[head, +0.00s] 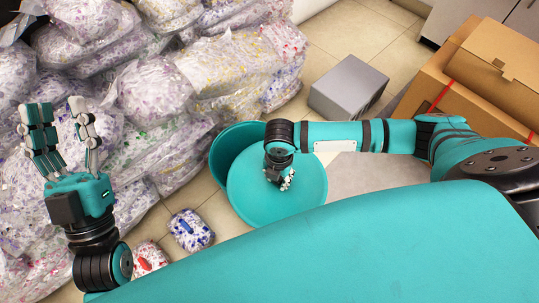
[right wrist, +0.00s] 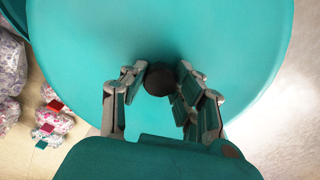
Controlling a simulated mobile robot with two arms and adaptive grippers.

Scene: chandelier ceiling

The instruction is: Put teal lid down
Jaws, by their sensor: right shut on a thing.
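The round teal lid (head: 300,200) is below my right arm in the head view and covers part of a teal bin (head: 222,153) behind it. My right gripper (head: 286,183) is shut on the lid's dark knob (right wrist: 158,80). The right wrist view shows the lid (right wrist: 215,35) filling most of the picture, with my fingers on both sides of the knob. Whether the lid touches the bin or floor cannot be told. My left gripper (head: 59,108) is open and empty, fingers up, at the left.
Clear bags of coloured scraps (head: 230,70) are piled at the left and back. Two small packets (head: 191,230) (head: 150,258) lie on the tiled floor. A grey box (head: 348,86) and cardboard boxes (head: 485,75) stand at the right. Some floor shows between them.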

